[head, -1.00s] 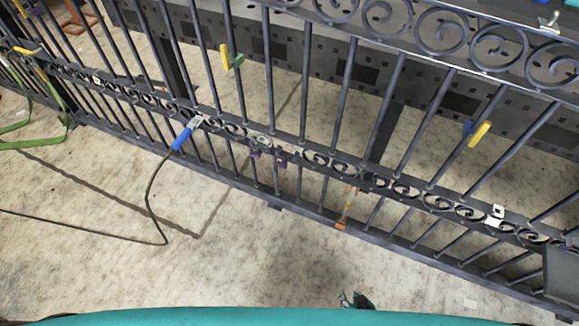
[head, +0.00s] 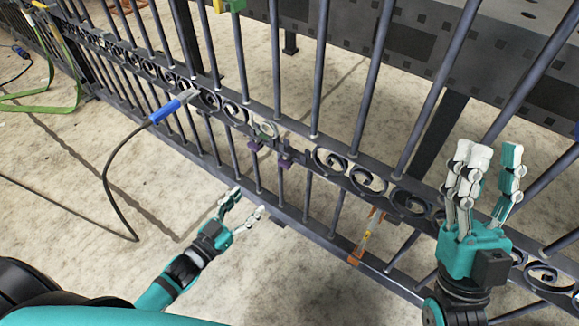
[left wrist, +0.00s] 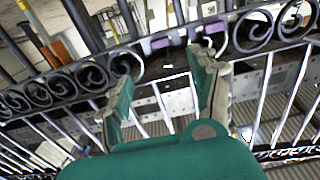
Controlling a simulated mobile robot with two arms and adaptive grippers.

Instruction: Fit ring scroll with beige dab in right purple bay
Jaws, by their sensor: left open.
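Two purple-marked spots sit on the gate's scroll band: a left one (head: 255,147) and a right one (head: 285,161). Purple also shows in the left wrist view (left wrist: 160,43). A pale greyish ring scroll (head: 266,130) sits by the left purple spot; I cannot make out a beige dab on it. My left gripper (head: 246,204) is open and empty, below and in front of the purple spots; its spread fingers show in the left wrist view (left wrist: 165,88). My right gripper (head: 490,165) is raised at the right, fingers up and apart, with nothing seen in it.
The dark gate (head: 335,240) with its bars crosses the view diagonally. A blue-handled tool (head: 168,110) with a cable is at the band on the left. An orange tool (head: 366,238) leans at the lower rail. Green strap (head: 60,106) lies far left. Floor before the gate is mostly clear.

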